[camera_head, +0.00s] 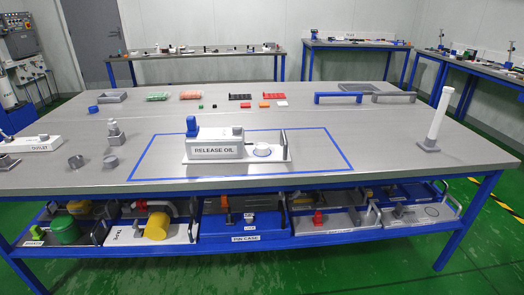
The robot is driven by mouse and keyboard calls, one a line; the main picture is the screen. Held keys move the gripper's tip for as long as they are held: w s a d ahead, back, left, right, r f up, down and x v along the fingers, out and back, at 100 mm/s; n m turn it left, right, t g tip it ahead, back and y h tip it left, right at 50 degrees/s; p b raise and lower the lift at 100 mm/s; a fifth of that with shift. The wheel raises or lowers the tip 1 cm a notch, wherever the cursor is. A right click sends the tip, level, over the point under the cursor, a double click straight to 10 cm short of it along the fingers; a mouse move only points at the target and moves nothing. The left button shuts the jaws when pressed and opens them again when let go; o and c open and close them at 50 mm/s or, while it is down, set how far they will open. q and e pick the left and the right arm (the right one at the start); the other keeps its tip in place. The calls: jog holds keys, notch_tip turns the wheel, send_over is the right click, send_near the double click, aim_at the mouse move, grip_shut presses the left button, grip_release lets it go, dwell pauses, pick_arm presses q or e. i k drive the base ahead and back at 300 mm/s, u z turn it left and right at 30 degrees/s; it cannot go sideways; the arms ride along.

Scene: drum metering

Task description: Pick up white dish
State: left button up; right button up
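The small white dish (262,147) sits on the base plate of the grey RELEASE OIL unit (214,142), to the right of its box body. A dark blue ring shows around the dish's foot. The unit stands inside a blue rectangle outline marked on the table. Neither of my grippers shows in the head view, and nothing covers the dish.
The grey table (390,155) is mostly clear right of the unit. A white post (438,114) stands at the right. Blue and grey handled frames (338,98), coloured racks and small blocks lie at the back.

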aim_at(261, 148)
jog(key=k, duration=0.5)
jog(key=z, duration=0.3)
jog(key=i, duration=1.8)
jog(key=u, duration=0.85)
